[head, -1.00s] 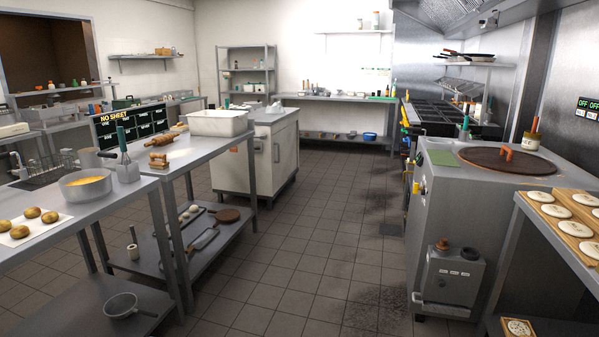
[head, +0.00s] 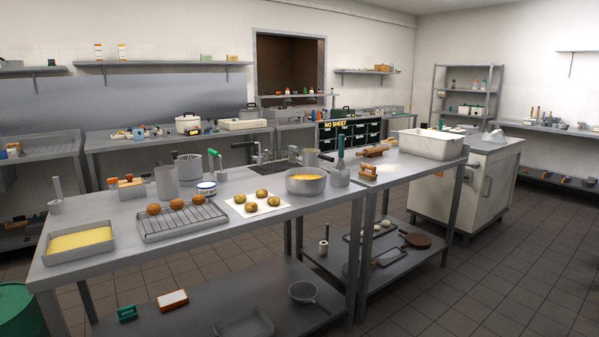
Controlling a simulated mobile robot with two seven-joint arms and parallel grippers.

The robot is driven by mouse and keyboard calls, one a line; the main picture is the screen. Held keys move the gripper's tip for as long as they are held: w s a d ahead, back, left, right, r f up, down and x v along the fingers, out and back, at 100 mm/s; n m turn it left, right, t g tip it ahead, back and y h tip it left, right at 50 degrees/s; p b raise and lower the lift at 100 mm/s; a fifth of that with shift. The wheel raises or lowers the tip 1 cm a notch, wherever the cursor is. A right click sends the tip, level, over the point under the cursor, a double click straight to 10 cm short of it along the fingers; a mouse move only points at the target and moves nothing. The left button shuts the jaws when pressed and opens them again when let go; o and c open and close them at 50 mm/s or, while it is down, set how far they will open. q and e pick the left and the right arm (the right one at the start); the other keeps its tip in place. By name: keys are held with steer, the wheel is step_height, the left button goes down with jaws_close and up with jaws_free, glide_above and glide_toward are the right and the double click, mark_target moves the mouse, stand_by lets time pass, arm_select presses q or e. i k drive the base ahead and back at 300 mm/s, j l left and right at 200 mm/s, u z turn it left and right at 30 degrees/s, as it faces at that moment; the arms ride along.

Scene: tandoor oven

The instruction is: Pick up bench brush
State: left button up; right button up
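I cannot single out a bench brush with certainty in the head view. On the lower shelf of the near table lie a reddish-brown block with a pale face (head: 172,299) and a small green item with a handle (head: 127,313); either is too small to identify. A small light-wood item (head: 368,172) stands on the table top at the right, near a wooden rolling pin (head: 373,151). Neither of my grippers is in view.
The steel table (head: 130,218) holds a tray of yellow food (head: 80,241), a wire rack (head: 184,220), potatoes on white paper and a steel pot (head: 306,181). A white cabinet (head: 470,190) stands behind right. Tiled floor (head: 450,290) is clear at the front right.

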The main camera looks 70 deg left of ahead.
mark_target(372, 176)
steer(key=u, duration=1.55)
